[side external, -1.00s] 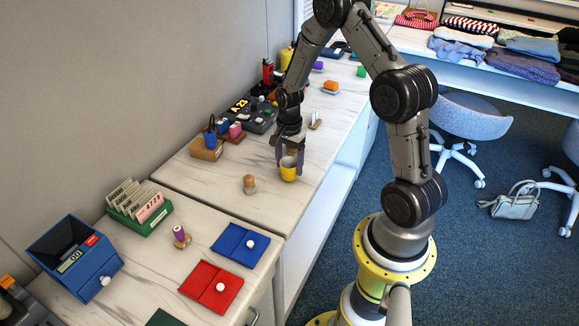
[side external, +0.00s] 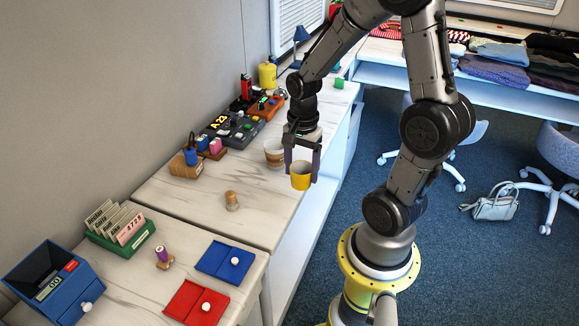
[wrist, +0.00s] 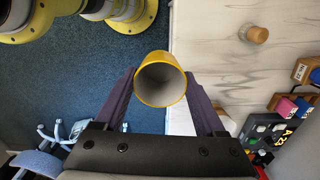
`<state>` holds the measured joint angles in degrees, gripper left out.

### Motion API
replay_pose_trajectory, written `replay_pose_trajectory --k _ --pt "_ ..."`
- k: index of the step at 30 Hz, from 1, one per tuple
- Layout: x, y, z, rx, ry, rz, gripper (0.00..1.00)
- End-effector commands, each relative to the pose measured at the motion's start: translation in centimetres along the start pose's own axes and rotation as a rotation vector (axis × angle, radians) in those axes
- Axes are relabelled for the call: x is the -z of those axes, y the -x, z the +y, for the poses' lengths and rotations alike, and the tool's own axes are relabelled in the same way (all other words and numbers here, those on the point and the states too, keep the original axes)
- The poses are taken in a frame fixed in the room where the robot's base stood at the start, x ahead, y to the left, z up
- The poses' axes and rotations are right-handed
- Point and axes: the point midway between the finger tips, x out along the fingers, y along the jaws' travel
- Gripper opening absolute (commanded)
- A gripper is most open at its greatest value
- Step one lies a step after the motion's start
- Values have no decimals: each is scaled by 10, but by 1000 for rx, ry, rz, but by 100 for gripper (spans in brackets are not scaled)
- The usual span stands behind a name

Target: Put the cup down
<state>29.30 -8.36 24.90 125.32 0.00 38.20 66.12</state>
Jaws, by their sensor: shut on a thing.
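A yellow cup (side external: 300,177) is upright between the two fingers of my gripper (side external: 302,160), which is shut on it. In the wrist view the cup (wrist: 161,80) shows its open mouth and grey inside, with a finger on each side. There it overlaps the worktop's edge, with blue floor to its left. The cup appears to be off the surface, but the height is hard to tell. A brown and white banded cup (side external: 273,155) stands on the worktop (side external: 255,222), just left of my gripper in the side view.
A small wooden peg (side external: 231,201) stands nearer the camera. A wooden holder (side external: 186,166) and a dark control box (side external: 232,129) line the wall side. Blue (side external: 222,262) and red (side external: 195,304) trays lie in front. Worktop around the peg is clear.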

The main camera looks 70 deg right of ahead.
Motion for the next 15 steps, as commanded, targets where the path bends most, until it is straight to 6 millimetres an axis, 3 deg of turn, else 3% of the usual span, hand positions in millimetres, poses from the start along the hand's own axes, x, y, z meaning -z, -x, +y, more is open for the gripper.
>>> replay_pose_trajectory --k 2,5,15 --pt "-1 4 3 -4 2 -2 13" --pt "4 13 -9 11 5 5 13" --pt "32 27 -115 28 59 12 13"
